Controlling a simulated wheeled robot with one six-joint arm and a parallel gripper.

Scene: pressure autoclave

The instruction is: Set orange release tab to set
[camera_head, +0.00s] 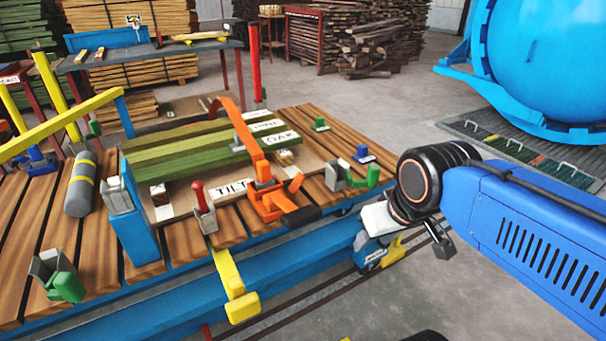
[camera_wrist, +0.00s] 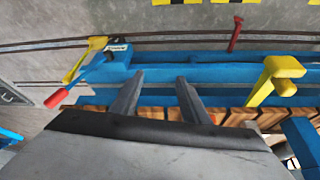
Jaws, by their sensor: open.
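An orange clamp-like mechanism (camera_head: 268,203) sits at the front edge of the slatted cart, with a long curved orange arm rising over the green boards and a black-ended handle. I cannot tell which orange part is the release tab or how it is set. My gripper (camera_wrist: 159,76) is open and empty in the wrist view, its two grey fingers apart over the cart's blue side rail (camera_wrist: 220,75). In the head view my wrist is right of the orange mechanism, well apart from it; the fingers are not clear there.
A blue device with a yellow part (camera_head: 377,256) is on the rail below my wrist; it also shows in the wrist view (camera_wrist: 115,58) with a red-tipped lever. A red-knobbed lever (camera_head: 203,205), a yellow bracket (camera_head: 233,285) and a green-handled clamp (camera_head: 352,175) surround the mechanism.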

